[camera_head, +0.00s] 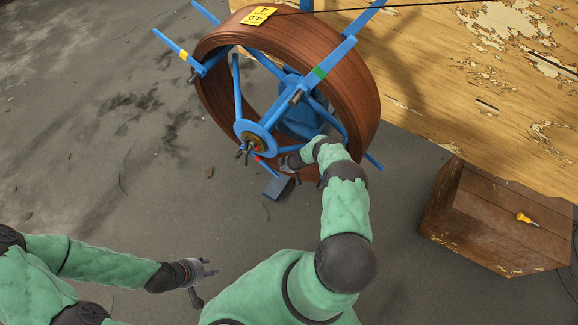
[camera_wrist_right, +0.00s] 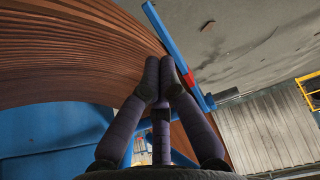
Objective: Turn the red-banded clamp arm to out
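The red-banded clamp arm (camera_wrist_right: 173,48) is a blue bar with a red band in the right wrist view, running beside the brown pipe coil. In the head view its red band (camera_head: 257,157) shows small below the reel hub. My right gripper (camera_head: 287,164) is at the lower part of the reel, close to this arm and partly hidden by my right forearm. In the right wrist view its fingertips (camera_wrist_right: 162,72) are drawn together just left of the red band, with nothing visible between them; contact with the bar is unclear. My left gripper (camera_head: 210,272) is open and empty over the floor.
The brown pipe coil (camera_head: 355,105) sits on a blue reel with a yellow-banded arm (camera_head: 172,45) and a green-banded arm (camera_head: 325,68). A yellow tag (camera_head: 258,15) is on the coil. A wooden crate (camera_head: 490,210) bears a screwdriver (camera_head: 527,219). Floor at left is clear.

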